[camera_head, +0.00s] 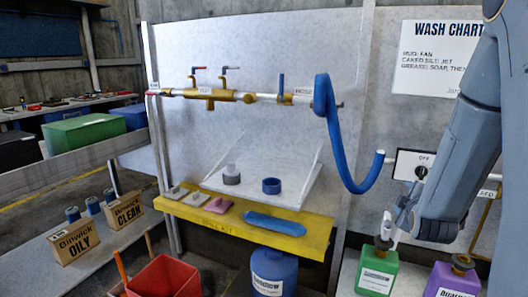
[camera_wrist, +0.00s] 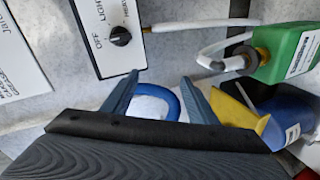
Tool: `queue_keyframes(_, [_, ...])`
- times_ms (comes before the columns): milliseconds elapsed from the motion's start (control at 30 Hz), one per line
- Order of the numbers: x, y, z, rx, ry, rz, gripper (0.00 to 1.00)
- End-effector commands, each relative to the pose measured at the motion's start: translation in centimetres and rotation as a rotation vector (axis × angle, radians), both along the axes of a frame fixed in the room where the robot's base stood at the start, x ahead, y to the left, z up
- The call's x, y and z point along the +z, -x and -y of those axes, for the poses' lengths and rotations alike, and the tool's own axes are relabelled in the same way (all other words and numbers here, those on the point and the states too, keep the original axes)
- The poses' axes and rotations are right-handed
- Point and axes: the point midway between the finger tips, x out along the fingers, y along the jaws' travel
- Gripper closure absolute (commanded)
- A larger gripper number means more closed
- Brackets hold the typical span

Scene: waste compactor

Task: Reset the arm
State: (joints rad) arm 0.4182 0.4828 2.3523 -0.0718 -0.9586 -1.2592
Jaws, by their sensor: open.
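My gripper (camera_wrist: 158,92) is open in the wrist view, its two fingers apart with nothing held between them. Behind the gap show a curved blue hose (camera_wrist: 165,98) and a white surface. In the head view my arm comes down along the right side, and my gripper (camera_head: 405,215) is near the green bottle (camera_head: 377,272), beside its white spout. A switch box (camera_head: 412,165) with a dark knob is on the wall just above the gripper; in the wrist view the box (camera_wrist: 108,35) is at upper left, apart from the fingers.
The green bottle (camera_wrist: 290,52) and its white nozzle are close on the wrist view's right. A purple bottle (camera_head: 455,277) stands at lower right. A yellow shelf (camera_head: 310,235), a blue hose (camera_head: 335,130) and brass pipe (camera_head: 215,95) are left of the arm. A red bin (camera_head: 165,278) stands lower left.

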Motion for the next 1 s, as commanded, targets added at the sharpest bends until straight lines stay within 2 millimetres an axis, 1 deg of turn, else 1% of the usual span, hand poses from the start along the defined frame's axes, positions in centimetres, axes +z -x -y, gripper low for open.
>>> queue_keyframes(33, [-0.3, 0.2, -1.7, 0.001, -0.072, -0.034, 0.47])
queue_keyframes(167, [-2.1, 1.9, -5.7, -0.033, -0.275, -0.15, 0.47])
queue_keyframes(200, [-2.6, 2.6, -7.0, -0.049, -0.335, -0.188, 0.47])
queue_keyframes(267, [-3.3, 3.9, -8.8, -0.079, -0.422, -0.247, 0.47])
queue_keyframes(367, [-4.3, 6.4, -11.8, -0.142, -0.554, -0.346, 0.47])
queue_keyframes(400, [-4.6, 7.6, -13.0, -0.172, -0.602, -0.388, 0.47])
queue_keyframes(467, [-5.0, 9.4, -14.7, -0.221, -0.67, -0.448, 0.47])
queue_keyframes(567, [-5.4, 12.9, -17.4, -0.318, -0.77, -0.55, 0.47])
queue_keyframes(600, [-5.5, 14.4, -18.5, -0.361, -0.805, -0.591, 0.47])
queue_keyframes(667, [-5.5, 16.8, -19.9, -0.431, -0.852, -0.65, 0.47])
queue_keyframes(700, [-5.5, 18.4, -20.8, -0.478, -0.878, -0.689, 0.47])
queue_keyframes(767, [-5.4, 20.7, -21.9, -0.548, -0.908, -0.741, 0.47])
queue_keyframes(800, [-5.2, 22.1, -22.5, -0.594, -0.923, -0.772, 0.47])
queue_keyframes(900, [-4.9, 25.2, -23.7, -0.692, -0.948, -0.833, 0.47])
queue_keyframes(1000, [-4.5, 27.1, -24.4, -0.759, -0.957, -0.869, 0.47])
